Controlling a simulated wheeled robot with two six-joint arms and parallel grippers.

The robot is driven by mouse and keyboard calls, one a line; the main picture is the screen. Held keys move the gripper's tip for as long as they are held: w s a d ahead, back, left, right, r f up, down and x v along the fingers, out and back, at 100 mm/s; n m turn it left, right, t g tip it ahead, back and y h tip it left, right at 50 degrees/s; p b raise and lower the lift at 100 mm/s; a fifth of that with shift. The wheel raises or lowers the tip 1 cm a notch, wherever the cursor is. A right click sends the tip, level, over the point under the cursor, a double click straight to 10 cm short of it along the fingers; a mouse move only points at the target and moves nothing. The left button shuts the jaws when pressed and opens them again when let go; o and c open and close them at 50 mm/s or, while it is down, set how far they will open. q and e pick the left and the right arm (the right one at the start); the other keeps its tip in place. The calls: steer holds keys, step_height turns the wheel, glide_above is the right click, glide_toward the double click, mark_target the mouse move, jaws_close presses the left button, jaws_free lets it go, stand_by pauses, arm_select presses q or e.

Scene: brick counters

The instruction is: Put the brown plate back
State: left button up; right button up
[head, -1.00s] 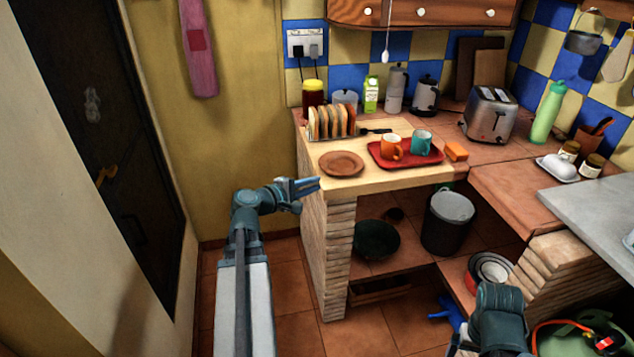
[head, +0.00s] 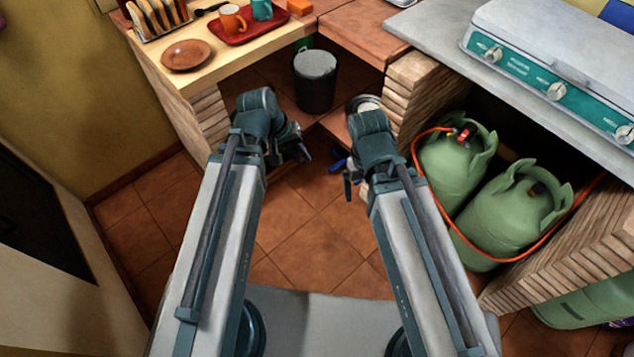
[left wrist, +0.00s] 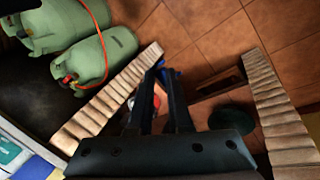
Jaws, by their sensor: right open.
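The brown plate (head: 186,55) lies flat on the light wooden counter top (head: 222,62), near its front left edge, in the head view. My left gripper (head: 303,152) hangs over the floor in front of the counter, below and right of the plate and apart from it. The left wrist view shows its two fingers (left wrist: 161,75) with a gap between them and nothing held. My right gripper (head: 349,188) is open over the floor to the right, far from the plate. The plate is not in the left wrist view.
A toast rack (head: 157,16) stands behind the plate, and a red tray (head: 258,32) with an orange mug (head: 233,18) and a teal mug (head: 262,9) is to its right. A grey bin (head: 315,80) stands under the counter. Green gas cylinders (head: 457,160) are at right; floor tiles (head: 305,215) are clear.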

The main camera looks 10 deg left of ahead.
arm_select(q)
steer(key=s+d+f+m+g+y, duration=0.1)
steer(key=s+d+m+g+y, duration=0.1)
steer(key=s+d+m+y, duration=0.3)
steer(key=shift+s+d+f+m, duration=0.2)
steer(key=shift+s+m, duration=0.4)
steer(key=shift+s, duration=0.55)
step_height(320, 180, up, 12)
steer(key=p, duration=1.1)
steer(key=shift+p, duration=0.4)
steer(key=shift+f, duration=0.1)
